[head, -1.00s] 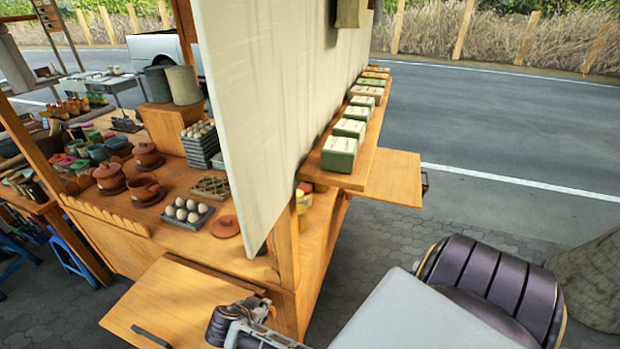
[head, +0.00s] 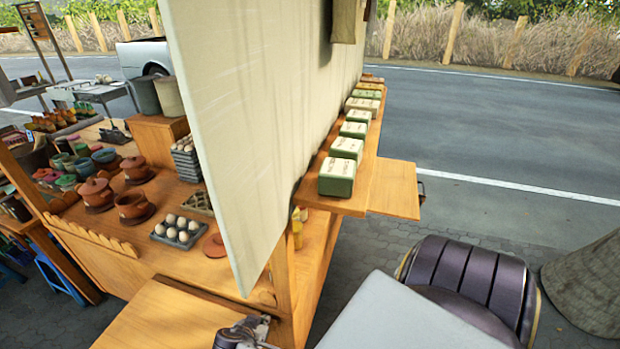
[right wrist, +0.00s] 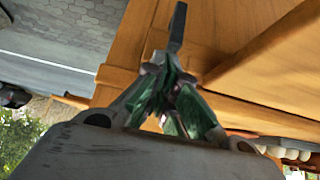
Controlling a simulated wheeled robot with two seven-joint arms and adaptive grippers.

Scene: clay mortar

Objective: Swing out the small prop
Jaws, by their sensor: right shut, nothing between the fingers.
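My right gripper (head: 258,326) is at the bottom of the head view, by the near corner of the wooden cart. It is partly cut off by the lower edge. In the right wrist view its green-padded fingers (right wrist: 172,85) are together with nothing between them. A dark narrow tip (right wrist: 177,27) extends beyond them over the wood. The wooden surface and a thick wooden edge (right wrist: 262,55) lie close to the fingers; contact cannot be told. I cannot pick out the small prop for certain in either view. My left gripper is not in view.
A wooden board (head: 165,325) juts from the cart's near side. A hanging cream sheet (head: 225,130) hides part of the cart. Boxes (head: 337,176) line a side shelf (head: 347,203), with a panel (head: 396,188) beyond. An egg tray (head: 177,232) and clay pots (head: 134,206) stand on the counter.

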